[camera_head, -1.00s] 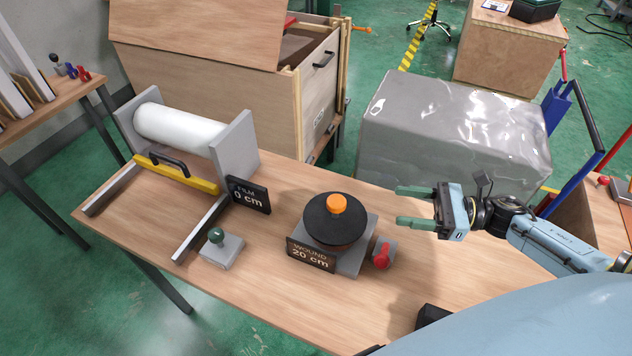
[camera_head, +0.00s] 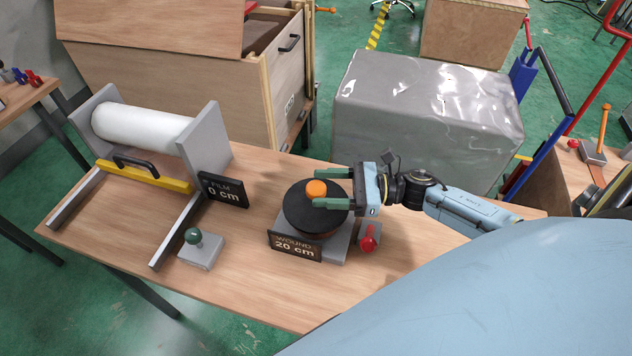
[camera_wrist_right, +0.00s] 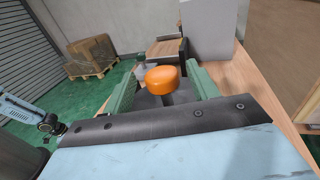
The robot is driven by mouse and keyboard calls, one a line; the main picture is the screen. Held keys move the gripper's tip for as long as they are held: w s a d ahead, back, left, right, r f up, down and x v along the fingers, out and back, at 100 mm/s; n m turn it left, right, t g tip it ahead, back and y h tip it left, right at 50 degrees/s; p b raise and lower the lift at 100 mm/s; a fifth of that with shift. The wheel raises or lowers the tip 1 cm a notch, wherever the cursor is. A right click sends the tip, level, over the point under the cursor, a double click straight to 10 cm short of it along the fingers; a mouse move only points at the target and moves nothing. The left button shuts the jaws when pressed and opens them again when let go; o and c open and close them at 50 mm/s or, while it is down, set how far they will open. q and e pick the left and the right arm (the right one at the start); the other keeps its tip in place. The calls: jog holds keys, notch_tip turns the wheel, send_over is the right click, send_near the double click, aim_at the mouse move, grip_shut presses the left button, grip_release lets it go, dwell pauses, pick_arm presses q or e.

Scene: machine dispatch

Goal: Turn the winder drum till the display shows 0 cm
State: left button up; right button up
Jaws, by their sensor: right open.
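The winder drum (camera_head: 300,216) is a dark disc with an orange knob (camera_head: 316,188) on top, set on a grey base on the table. Its display (camera_head: 295,247) reads "WOUND 20 cm". My right gripper (camera_head: 322,188) is open over the drum, with its green fingers on either side of the orange knob. In the right wrist view the knob (camera_wrist_right: 162,79) stands between the two fingers, and I see no clear contact.
A second display (camera_head: 223,190) reads "FILM 0 cm" beside the white film roll (camera_head: 140,128). A yellow bar with a black handle (camera_head: 145,176) lies before the roll. A green-knobbed box (camera_head: 200,250) and a red knob (camera_head: 367,243) flank the drum. A wrapped grey block (camera_head: 425,120) stands behind.

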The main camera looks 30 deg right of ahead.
jog(key=shift+x, duration=1.2)
grip_shut()
